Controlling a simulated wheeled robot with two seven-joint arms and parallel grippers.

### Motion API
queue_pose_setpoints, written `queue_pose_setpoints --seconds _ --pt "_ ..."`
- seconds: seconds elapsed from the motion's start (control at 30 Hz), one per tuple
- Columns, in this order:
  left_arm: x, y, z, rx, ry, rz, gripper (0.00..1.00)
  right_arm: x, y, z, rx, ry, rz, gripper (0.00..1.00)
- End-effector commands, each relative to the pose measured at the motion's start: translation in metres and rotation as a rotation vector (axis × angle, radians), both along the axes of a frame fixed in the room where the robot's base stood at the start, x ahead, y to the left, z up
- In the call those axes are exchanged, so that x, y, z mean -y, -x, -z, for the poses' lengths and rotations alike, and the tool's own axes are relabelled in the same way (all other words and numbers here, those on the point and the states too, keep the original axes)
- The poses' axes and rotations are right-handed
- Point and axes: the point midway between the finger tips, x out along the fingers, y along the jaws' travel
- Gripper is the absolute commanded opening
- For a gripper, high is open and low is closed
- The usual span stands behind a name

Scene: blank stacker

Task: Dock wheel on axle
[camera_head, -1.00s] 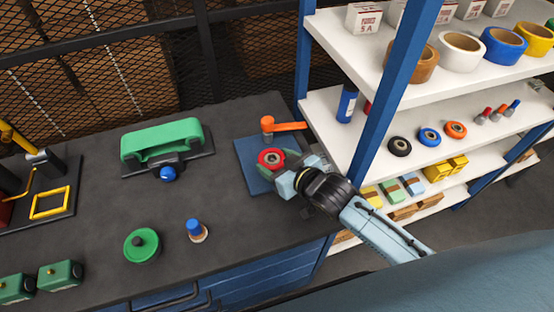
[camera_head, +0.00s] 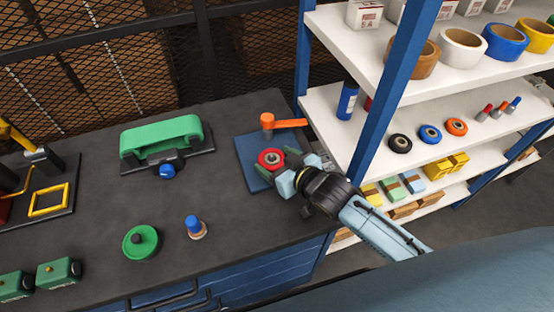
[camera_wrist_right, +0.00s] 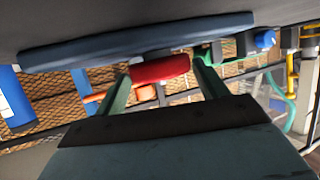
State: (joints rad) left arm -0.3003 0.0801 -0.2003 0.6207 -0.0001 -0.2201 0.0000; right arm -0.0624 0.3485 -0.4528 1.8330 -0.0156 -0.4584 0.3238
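A red wheel (camera_head: 271,158) with a pale centre lies over a dark blue plate (camera_head: 247,152) at the counter's right end. My right gripper (camera_head: 277,164) reaches in from the right, its greenish fingers spread beside the wheel. The right wrist view shows the red wheel (camera_wrist_right: 160,69) at the fingertips, between the two fingers (camera_wrist_right: 162,78); firm contact cannot be made out. A grey stub shows between wheel and plate there. A green disc (camera_head: 140,242) with a dark hub lies at the counter's front; I cannot tell whether any part is the axle. My left gripper is not visible.
An orange-headed hammer (camera_head: 284,122) lies at the plate's far edge. A blue-topped peg (camera_head: 193,226) stands near the green disc. A green fixture (camera_head: 162,140) is behind. A blue shelf post (camera_head: 383,95) rises close to my right arm. The counter's middle is clear.

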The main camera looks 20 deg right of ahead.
Motion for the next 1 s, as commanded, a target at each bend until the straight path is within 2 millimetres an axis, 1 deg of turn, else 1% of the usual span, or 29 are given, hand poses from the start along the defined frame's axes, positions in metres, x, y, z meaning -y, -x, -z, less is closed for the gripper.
queue_pose_setpoints --seconds 0.13,0.27,1.0 --pt "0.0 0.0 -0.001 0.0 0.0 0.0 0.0 0.0 0.001 0.0 -0.002 0.001 0.0 0.72" --pt "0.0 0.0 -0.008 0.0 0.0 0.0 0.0 0.002 0.007 -0.004 -0.004 0.001 0.0 0.72" --pt "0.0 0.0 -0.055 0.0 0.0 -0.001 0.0 0.022 0.058 -0.027 -0.002 0.001 0.0 0.72"
